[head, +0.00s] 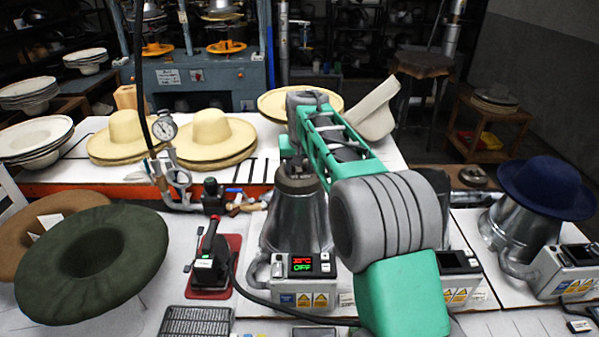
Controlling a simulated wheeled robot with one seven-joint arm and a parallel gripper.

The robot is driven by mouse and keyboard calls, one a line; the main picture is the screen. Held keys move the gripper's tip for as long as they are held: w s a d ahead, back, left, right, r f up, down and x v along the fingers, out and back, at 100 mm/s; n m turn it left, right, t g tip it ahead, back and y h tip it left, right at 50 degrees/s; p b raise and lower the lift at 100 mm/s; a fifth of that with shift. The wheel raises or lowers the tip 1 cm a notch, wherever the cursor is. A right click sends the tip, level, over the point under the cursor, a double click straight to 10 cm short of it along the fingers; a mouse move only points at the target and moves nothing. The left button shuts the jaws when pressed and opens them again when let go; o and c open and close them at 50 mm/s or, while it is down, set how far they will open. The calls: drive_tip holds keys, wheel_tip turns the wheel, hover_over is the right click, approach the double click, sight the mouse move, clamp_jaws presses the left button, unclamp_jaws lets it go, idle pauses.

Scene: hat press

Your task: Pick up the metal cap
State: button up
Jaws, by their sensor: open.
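A silver metal cone-shaped form (294,222) stands at the middle behind a control box with a lit red and green display. My gripper (297,184) points down at the top of this form, and its open fingers are small and dark. I cannot tell whether they touch it. The form's top is partly hidden by my gripper. A small round dark metal piece (473,177) lies on a brown board to the right, behind my arm. I cannot tell for sure which of these is the metal cap.
A green felt hat (92,262) lies at the left front. A blue hat (546,188) sits on another metal form at the right. Straw hats (217,138) stand on the white table behind. A red-based iron (212,262) and a pressure gauge (164,127) stand left of my gripper.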

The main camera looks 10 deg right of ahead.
drive_tip(key=shift+w+f, duration=0.1)
drive_tip(key=shift+f, duration=0.15)
clamp_jaws()
idle(1.2)
drive_tip(key=shift+w+r, duration=0.1)
drive_tip(key=shift+r, duration=0.15)
